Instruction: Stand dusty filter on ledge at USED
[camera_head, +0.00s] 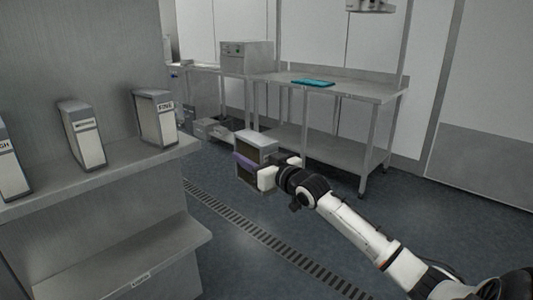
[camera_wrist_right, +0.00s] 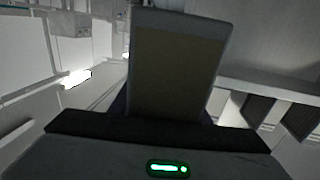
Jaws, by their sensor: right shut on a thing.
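My right gripper (camera_head: 262,172) is shut on a box-shaped filter (camera_head: 257,148) and holds it in the air, to the right of the shelf unit and apart from it. The filter has a grey frame, and a purple strip crosses it near the gripper. In the right wrist view the filter (camera_wrist_right: 175,70) shows a dull brown face inside its grey frame. The lower ledge (camera_head: 165,248) at the lower left is bare where it shows. A small label (camera_head: 140,279) is on its front edge, too small to read surely. My left gripper is not in view.
Several filters stand upright on the upper shelf (camera_head: 130,160), including one marked FINE (camera_head: 158,120). The upper shelf overhangs the back of the lower ledge. A steel table (camera_head: 360,90) with a teal item (camera_head: 313,82) stands behind. A floor drain grate (camera_head: 260,233) runs between.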

